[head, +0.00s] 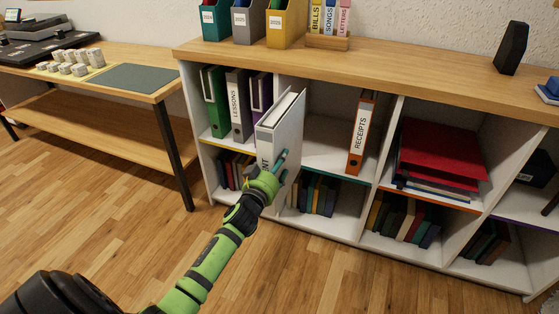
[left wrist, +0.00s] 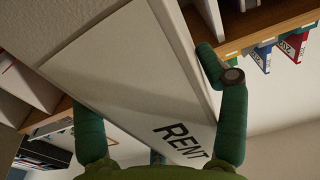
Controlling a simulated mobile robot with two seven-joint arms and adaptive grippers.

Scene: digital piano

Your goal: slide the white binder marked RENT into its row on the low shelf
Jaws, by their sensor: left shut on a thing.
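The white binder (head: 281,130) stands upright in front of the low shelf's upper row, at the opening that has a gap between the purple binder and the orange RECEIPTS binder (head: 361,132). My left gripper (head: 276,176) is shut on its lower spine end, with fingers on both sides. In the left wrist view the binder (left wrist: 140,75) fills the middle, and the black letters RENT show on its spine. The low shelf (head: 222,157) holds a green binder (head: 215,100), a grey LESSONS binder (head: 239,105) and a purple binder (head: 261,94) at left. My right gripper is not in view.
Red folders (head: 442,148) lie stacked in the compartment to the right. Dark books (head: 315,195) fill part of the lower row. Magazine files (head: 286,24) stand on the shelf top. A wooden bench (head: 110,130) stands at left. Room between the white and orange binders is free.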

